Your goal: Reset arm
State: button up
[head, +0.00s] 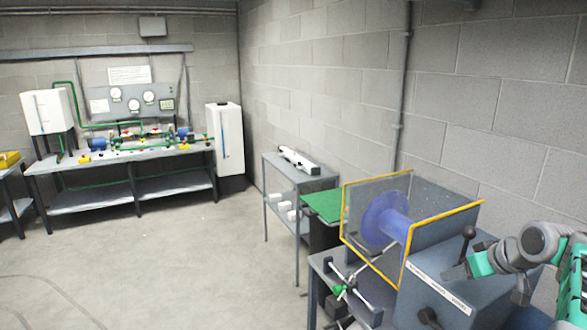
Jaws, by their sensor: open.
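My arm reaches in from the right edge of the head view, grey with teal parts, folded above the grey machine housing (425,283). My gripper (488,284) is at its end, low at the right. Its jaws are apart and I see nothing between them. It appears in front of the housing and beside a black-knobbed lever (468,234); whether it touches either is not clear.
A yellow-framed clear guard (375,182) stands around a blue drum (386,217) on the machine. A grey shelf trolley (268,205) stands left of it. A bench (130,154) with pipework lines the back wall, beside a white cabinet (226,135).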

jog(key=s+a+f+g, duration=0.1)
jog(key=s+a, duration=0.2)
jog(key=a, duration=0.5)
jog(key=s+a+f+m+g, duration=0.1)
jog(key=s+a, duration=0.3)
jog(key=a, duration=0.3)
jog(key=s+a+f+g, duration=0.1)
jog(key=s+a, duration=0.2)
jog(key=a, duration=0.5)
jog(key=s+a+f+m+h, duration=0.1)
jog(key=s+a+f, duration=0.2)
jog(key=s, duration=0.6)
jog(key=shift+a+f+g+h, duration=0.15)
jog(key=shift+f+g+h, duration=0.15)
jog(key=shift+f, duration=0.25)
jog(key=shift+w, duration=0.1)
